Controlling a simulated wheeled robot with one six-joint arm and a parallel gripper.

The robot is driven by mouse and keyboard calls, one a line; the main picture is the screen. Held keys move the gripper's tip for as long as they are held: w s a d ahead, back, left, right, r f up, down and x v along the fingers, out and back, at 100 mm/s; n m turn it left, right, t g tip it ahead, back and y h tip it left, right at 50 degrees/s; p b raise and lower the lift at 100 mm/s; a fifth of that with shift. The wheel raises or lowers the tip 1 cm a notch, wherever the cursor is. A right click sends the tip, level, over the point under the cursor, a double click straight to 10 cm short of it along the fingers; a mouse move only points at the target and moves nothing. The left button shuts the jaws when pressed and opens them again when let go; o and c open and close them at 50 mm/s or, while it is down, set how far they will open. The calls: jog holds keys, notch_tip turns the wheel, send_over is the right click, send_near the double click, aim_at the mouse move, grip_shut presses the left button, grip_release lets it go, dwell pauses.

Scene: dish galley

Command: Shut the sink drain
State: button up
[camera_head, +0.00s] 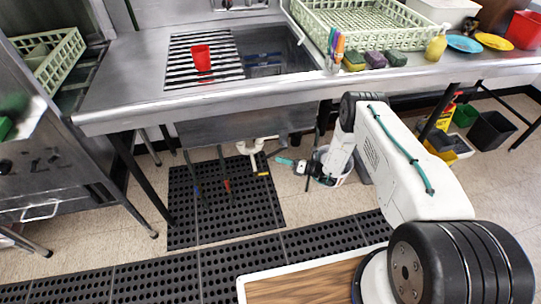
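The steel sink (217,133) is set in the counter, with a slatted rack over its left part and a red cup (201,58) on the rack. A pale drain pipe (252,149) hangs below the basin. Thin rods hang under the sink, with a yellow handle (263,174), a red handle (227,185) and a blue handle (197,191). I cannot tell which one works the drain. The drain opening is not visible.
Black perforated mats (225,205) cover the floor below the sink. A bucket (340,176) stands behind my wrist. Table legs stand left; bins stand far right.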

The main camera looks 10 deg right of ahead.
aim_at(271, 155)
jog(key=shift+r+x, duration=0.1)
jog(key=shift+x, duration=1.4)
jog(key=shift+r+x, duration=0.15)
jog(key=shift+x, duration=1.3)
jog(key=shift+w+d, duration=0.1)
jog(key=shift+w, duration=0.1)
grip_shut()
